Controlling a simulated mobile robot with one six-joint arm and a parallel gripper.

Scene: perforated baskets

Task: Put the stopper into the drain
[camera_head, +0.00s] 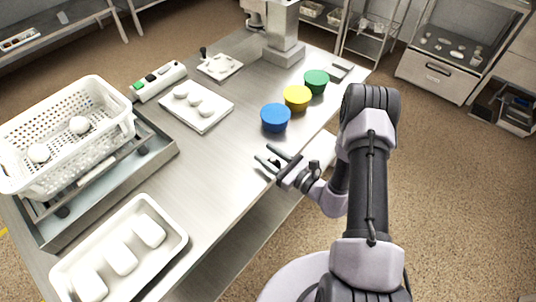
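My gripper (265,155) is over the near edge of the metal table. Its two dark fingers are apart with nothing visible between them. A grey metal basin (160,150) is set in the left of the table, with a white perforated basket (110,145) resting over it. The basket hides much of the basin floor. No other clear stopper or drain shows.
Blue (275,117), yellow (297,97) and green (316,81) round tubs stand beyond my gripper. A white tray (228,100) of lumps lies left of them. Another white tray (180,247) lies at the near left. The table (215,160) between them is bare.

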